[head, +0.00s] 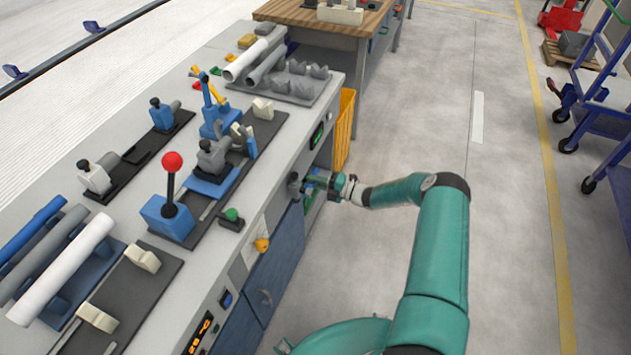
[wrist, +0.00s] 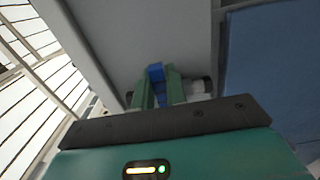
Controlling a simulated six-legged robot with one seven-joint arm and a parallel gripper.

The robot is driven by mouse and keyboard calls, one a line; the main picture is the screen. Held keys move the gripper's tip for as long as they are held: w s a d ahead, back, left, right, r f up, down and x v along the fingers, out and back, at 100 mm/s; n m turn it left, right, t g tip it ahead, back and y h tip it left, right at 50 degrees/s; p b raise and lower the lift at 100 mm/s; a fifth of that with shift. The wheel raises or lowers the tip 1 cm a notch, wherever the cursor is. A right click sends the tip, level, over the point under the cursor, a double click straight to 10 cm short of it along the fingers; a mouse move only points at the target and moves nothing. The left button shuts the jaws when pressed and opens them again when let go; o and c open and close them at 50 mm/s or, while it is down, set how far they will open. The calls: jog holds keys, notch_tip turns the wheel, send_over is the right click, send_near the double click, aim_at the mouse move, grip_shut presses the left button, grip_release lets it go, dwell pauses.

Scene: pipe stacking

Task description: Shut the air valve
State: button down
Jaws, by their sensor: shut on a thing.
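The air valve's blue handle (wrist: 155,72) shows in the wrist view between the two green fingers of my gripper (wrist: 159,82). My gripper is shut on the handle. Pale fittings, perhaps part of the valve, show beside the fingers. In the head view my gripper (head: 316,185) is at the front face of the workbench, below the top edge. There the handle is small and partly hidden by the gripper, so its angle is hard to tell.
The workbench (head: 240,180) carries pipes, clamps and a red-knobbed lever (head: 172,170). A yellow crate (head: 343,128) stands just beyond my gripper. Blue cabinet doors (head: 275,260) are below the bench top. The floor to the right is open, up to a blue cart (head: 600,120).

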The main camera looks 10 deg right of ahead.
jog(key=shift+f, duration=0.1)
jog(key=c, duration=1.4)
grip_release()
jog(key=shift+c, duration=0.2)
jog(key=v, duration=1.4)
